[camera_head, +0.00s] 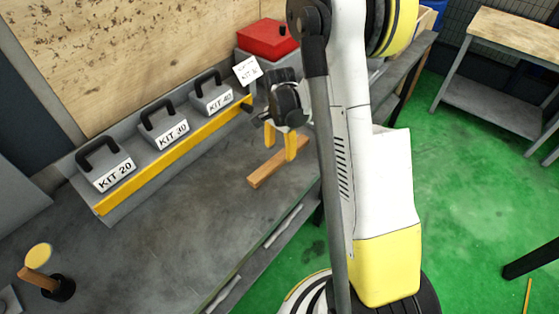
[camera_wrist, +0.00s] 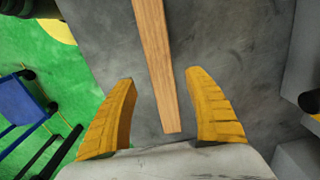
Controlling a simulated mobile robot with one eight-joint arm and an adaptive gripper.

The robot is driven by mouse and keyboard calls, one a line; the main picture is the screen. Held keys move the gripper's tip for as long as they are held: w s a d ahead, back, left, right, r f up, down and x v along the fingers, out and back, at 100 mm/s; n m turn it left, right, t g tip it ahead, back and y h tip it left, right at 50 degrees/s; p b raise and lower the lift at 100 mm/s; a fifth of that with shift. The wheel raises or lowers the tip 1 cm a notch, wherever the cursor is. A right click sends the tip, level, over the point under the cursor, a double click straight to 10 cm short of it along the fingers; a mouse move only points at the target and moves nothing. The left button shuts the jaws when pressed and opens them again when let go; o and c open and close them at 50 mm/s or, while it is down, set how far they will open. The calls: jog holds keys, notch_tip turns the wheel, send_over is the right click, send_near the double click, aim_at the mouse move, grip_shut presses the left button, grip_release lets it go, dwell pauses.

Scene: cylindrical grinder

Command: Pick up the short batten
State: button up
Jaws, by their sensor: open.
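The short batten (camera_head: 266,170) is a light brown wooden strip lying flat on the grey bench. In the wrist view the batten (camera_wrist: 158,65) runs from the top edge down to an end between the two yellow fingers. My gripper (camera_head: 281,146) is above the bench at the batten, with its fingers pointing down. In the wrist view my gripper (camera_wrist: 160,76) is open, with a gap on each side of the batten. I cannot tell how far above the wood the fingertips are. Part of the batten is hidden behind a finger in the head view.
The grey bench (camera_head: 180,240) has free room at front left. Labelled kit boxes with handles (camera_head: 165,128) stand behind a yellow rail (camera_head: 175,155). A red box (camera_head: 268,38) and a small white card (camera_head: 247,70) are behind my gripper. A round yellow-topped item (camera_head: 39,256) stands at left.

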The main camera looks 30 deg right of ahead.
aim_at(280, 157)
notch_tip(280, 157, down, 5)
jog(key=shift+w+d+f+b, duration=0.1)
jog(key=shift+w+b, duration=0.05)
jog(key=shift+b, duration=0.9)
grip_shut()
